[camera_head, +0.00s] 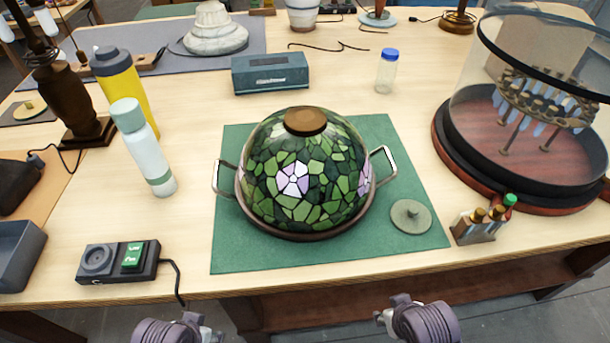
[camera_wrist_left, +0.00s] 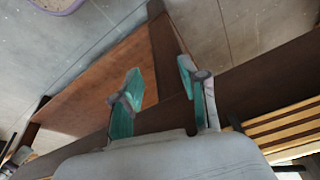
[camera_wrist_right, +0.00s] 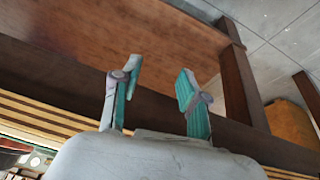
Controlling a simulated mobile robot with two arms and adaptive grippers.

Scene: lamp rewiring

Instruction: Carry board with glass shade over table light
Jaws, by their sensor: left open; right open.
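The green leaded-glass shade (camera_head: 300,175) with pale flowers and a brown top cap (camera_head: 306,121) sits under what looks like a clear dome, on a round brown board (camera_head: 292,235). The board has a metal handle on its left (camera_head: 219,179) and one on its right (camera_head: 385,163). It rests on a green mat (camera_head: 240,255). My left gripper (camera_wrist_left: 155,88) is open and empty, in front of the table's edge. My right gripper (camera_wrist_right: 156,82) is open and empty there too. In the head view only parts of my arms show at the bottom. Which lamp is the table light, I cannot tell.
A green disc (camera_head: 411,217) lies on the mat's right. A small bottle rack (camera_head: 482,222) and a large glass case (camera_head: 525,120) stand right. A white-green bottle (camera_head: 145,150), yellow bottle (camera_head: 130,88) and black device (camera_head: 118,262) stand left. A blue-grey box (camera_head: 270,73) is behind.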

